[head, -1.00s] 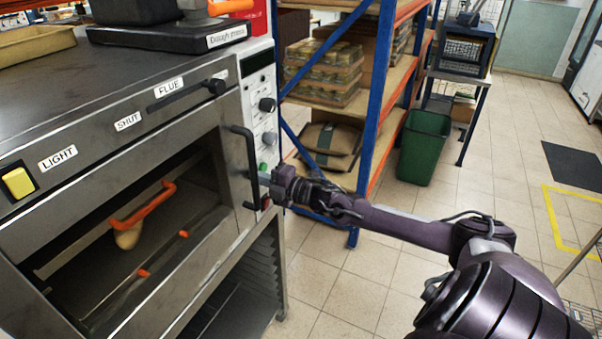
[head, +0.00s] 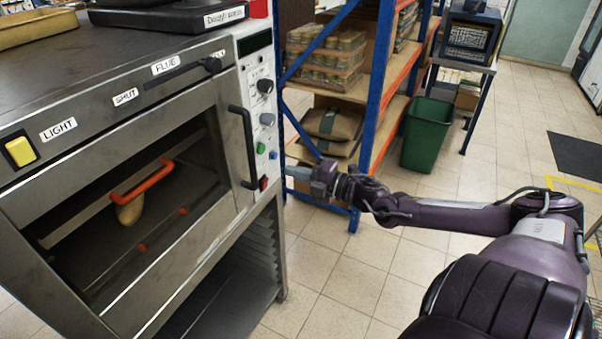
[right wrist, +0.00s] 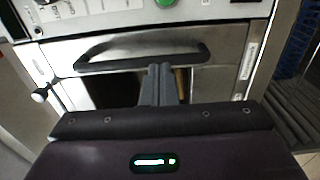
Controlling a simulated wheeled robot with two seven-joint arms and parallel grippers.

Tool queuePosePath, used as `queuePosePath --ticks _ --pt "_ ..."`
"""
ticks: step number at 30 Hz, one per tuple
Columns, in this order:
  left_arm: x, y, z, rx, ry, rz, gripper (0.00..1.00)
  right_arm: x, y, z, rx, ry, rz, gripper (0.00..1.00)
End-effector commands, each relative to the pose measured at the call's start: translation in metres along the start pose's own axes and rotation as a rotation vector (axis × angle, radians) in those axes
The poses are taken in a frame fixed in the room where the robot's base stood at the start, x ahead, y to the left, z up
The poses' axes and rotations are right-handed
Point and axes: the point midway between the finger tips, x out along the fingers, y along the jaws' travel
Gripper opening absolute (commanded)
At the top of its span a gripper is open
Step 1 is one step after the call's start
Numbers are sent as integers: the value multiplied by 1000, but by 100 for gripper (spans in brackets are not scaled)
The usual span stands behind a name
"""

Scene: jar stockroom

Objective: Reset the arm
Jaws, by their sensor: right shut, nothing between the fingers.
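My right gripper (head: 300,173) is shut and empty in the head view, held in the air just right of the oven's control panel. In the right wrist view its closed fingers (right wrist: 160,84) point at the oven front, over the dark door handle (right wrist: 140,55). The gap between fingers and handle is hard to judge there, but in the head view the fingers are apart from the handle (head: 242,147). My right arm reaches in from the lower right. My left gripper is not in view.
The steel oven (head: 120,95) fills the left, with an orange-handled item (head: 142,182) behind its window. A blue and orange shelf rack (head: 375,95) stands behind my gripper. A green bin (head: 427,135) is beside it. Tiled floor (head: 335,270) is free below.

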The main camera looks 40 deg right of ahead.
Motion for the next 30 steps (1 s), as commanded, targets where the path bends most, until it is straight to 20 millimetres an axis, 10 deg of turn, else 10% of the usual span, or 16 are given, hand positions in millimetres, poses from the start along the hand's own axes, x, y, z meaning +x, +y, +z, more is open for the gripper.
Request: queuePosePath --ticks 19,23,30 --pt "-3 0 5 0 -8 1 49 -21 -16 11 33 -49 -15 0" --pt "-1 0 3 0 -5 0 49 -47 -71 42 140 -204 -68 0" --pt "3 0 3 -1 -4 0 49 -130 -232 65 445 -571 -236 0"
